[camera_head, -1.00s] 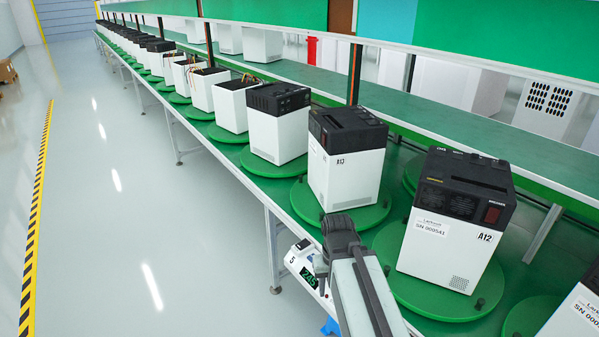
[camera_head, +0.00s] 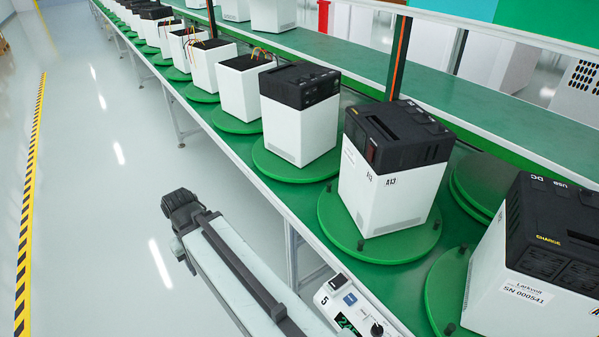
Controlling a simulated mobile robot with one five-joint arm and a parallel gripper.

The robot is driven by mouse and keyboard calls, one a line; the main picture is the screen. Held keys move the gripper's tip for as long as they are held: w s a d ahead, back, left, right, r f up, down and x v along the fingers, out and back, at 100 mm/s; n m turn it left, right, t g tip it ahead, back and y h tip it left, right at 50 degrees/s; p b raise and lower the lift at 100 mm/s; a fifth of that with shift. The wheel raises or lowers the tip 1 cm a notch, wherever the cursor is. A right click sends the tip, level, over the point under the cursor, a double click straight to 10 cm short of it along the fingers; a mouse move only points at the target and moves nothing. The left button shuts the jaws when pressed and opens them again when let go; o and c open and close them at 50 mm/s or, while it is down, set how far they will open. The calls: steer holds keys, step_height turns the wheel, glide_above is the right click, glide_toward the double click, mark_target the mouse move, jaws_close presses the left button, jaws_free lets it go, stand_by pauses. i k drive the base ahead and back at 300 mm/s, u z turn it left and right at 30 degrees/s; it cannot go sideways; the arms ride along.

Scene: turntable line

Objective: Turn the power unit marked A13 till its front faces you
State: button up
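The power unit marked A13 (camera_head: 390,195) is a white box with a black top, upright on a round green turntable (camera_head: 415,247). Its A13 mark is on the white face at the right, near the corner. A small white label and a reddish switch show on the side turned left. I cannot tell from here which side is its front. Dark pegs stand on the turntable's rim. My gripper (camera_head: 183,207) is dark and hangs over the floor left of the line, apart from the unit and turntable. Its fingers are too unclear to judge their opening.
The neighbouring unit with SN 000541 (camera_head: 540,265) stands close at right on its own turntable. Another unit (camera_head: 300,118) stands behind A13, with a row beyond. A control box (camera_head: 352,308) marked 5 sits at the table's front edge. The floor at left is clear.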

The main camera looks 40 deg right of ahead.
mark_target(406, 245)
steer(key=u, duration=0.05)
steer(key=i, duration=1.55)
steer(key=z, duration=0.3)
